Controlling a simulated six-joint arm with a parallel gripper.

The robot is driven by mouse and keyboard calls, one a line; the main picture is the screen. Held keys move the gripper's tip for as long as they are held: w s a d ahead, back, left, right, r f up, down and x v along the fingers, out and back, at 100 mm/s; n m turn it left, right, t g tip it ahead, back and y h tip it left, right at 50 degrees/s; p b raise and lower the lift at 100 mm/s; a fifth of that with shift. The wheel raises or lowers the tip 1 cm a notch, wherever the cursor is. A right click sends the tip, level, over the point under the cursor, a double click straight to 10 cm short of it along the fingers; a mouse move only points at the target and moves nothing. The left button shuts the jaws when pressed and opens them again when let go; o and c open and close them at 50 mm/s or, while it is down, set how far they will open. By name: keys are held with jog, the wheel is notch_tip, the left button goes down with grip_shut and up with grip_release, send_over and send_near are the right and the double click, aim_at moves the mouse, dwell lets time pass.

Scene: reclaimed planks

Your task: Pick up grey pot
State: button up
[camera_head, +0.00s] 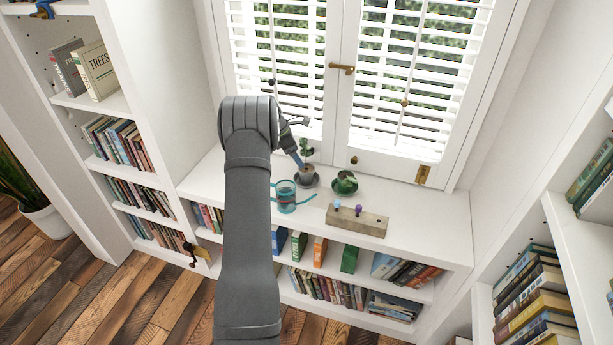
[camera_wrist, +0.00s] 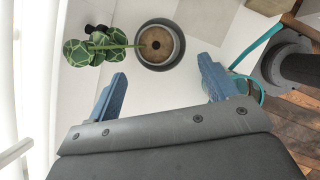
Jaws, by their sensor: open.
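The grey pot (camera_head: 306,181) stands on the white shelf top below the window, with a small green plant growing from it. In the wrist view the grey pot (camera_wrist: 180,47) is seen from above with brown soil inside, and its plant (camera_wrist: 90,47) leans out to the left. My gripper (camera_wrist: 162,86) is open, its two blue fingers spread apart and empty. The pot appears beyond the fingertips, roughly centred between them. In the head view my gripper (camera_head: 297,154) is just above and behind the pot, and my arm hides part of it.
A teal glass vessel (camera_head: 286,200) stands close to the pot at the front left. A round green pot (camera_head: 345,184) is to its right. A wooden block with coloured knobs (camera_head: 357,221) lies nearer the front edge. The right shelf top is clear; window shutters (camera_head: 380,75) rise behind.

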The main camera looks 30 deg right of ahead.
aim_at(307, 169)
jog(key=x, duration=0.4)
jog(key=shift+d+f, duration=0.15)
jog(key=shift+f, duration=0.15)
jog(key=shift+w+x, duration=0.2)
jog(key=shift+x, duration=2.4)
jog(key=shift+w+d, duration=0.1)
jog(key=shift+c, duration=0.5)
jog(key=c, duration=1.1)
jog(key=shift+r, duration=0.1)
jog(key=shift+c, duration=0.2)
